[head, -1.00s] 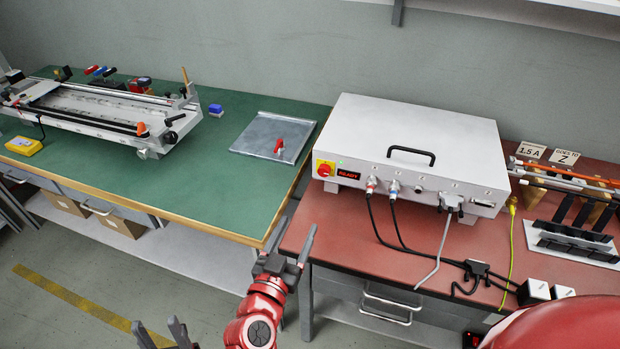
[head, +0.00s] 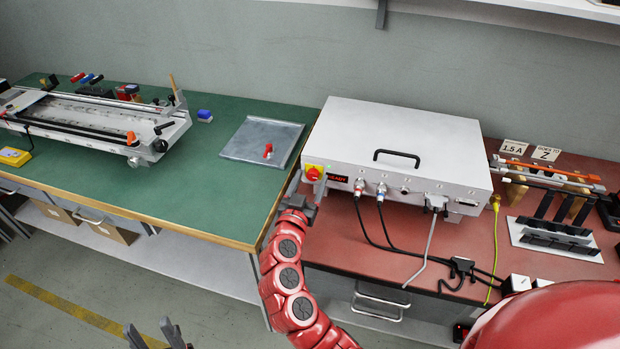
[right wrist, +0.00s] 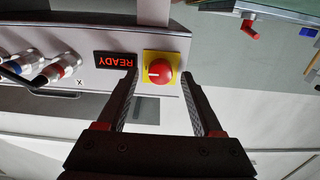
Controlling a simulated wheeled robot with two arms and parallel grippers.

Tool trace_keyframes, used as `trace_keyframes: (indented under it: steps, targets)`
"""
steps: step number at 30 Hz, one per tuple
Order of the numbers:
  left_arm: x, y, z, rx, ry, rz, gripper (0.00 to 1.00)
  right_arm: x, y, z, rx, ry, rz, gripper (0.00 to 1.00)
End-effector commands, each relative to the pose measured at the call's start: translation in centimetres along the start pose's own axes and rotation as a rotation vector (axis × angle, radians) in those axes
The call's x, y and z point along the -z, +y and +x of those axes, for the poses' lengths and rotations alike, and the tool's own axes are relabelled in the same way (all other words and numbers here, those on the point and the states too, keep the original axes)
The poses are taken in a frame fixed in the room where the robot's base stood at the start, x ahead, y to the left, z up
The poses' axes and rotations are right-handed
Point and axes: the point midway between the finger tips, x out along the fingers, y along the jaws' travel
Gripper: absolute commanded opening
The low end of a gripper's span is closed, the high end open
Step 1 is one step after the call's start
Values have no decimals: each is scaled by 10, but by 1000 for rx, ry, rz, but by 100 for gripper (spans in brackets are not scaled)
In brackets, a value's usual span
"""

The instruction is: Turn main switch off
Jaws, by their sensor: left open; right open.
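The main switch is a red round knob (head: 313,174) on a yellow plate, at the front left of the white control box (head: 395,135). In the right wrist view the red knob (right wrist: 160,72) lies between the two fingers, just past their tips. A pale mark shows on its face. My right gripper (head: 307,186) is open in front of the switch and partly covers it; in the right wrist view its fingers (right wrist: 160,78) stand either side of the knob. I cannot tell whether they touch it. My left gripper (head: 158,337) is open and empty, low at the bottom edge.
A READY display (right wrist: 115,59) sits beside the switch. Cable plugs (head: 371,189) and hanging cables are to its right. A metal plate with a red-handled part (head: 268,151) lies on the green table (head: 190,200). The red table (head: 400,262) bears the box.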

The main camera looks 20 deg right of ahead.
Motion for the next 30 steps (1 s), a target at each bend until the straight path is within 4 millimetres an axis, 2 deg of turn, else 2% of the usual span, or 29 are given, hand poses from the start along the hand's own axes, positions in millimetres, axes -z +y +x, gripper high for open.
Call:
trace_keyframes:
  steps: [9, 11, 18, 21, 30]
  targets:
    - [0, 0, 0, 0, 0, 0, 50, 0, 0, 3, 2, 0, 0, 68]
    - [0, 0, 0, 0, 0, 0, 50, 0, 0, 3, 2, 0, 0, 59]
    - [0, 0, 0, 0, 0, 0, 50, 0, 0, 3, 2, 0, 0, 16]
    - [0, 0, 0, 0, 0, 0, 50, 0, 0, 3, 2, 0, -1, 0]
    - [0, 0, 0, 0, 0, 0, 50, -1, 0, 3, 2, 0, -15, 0]
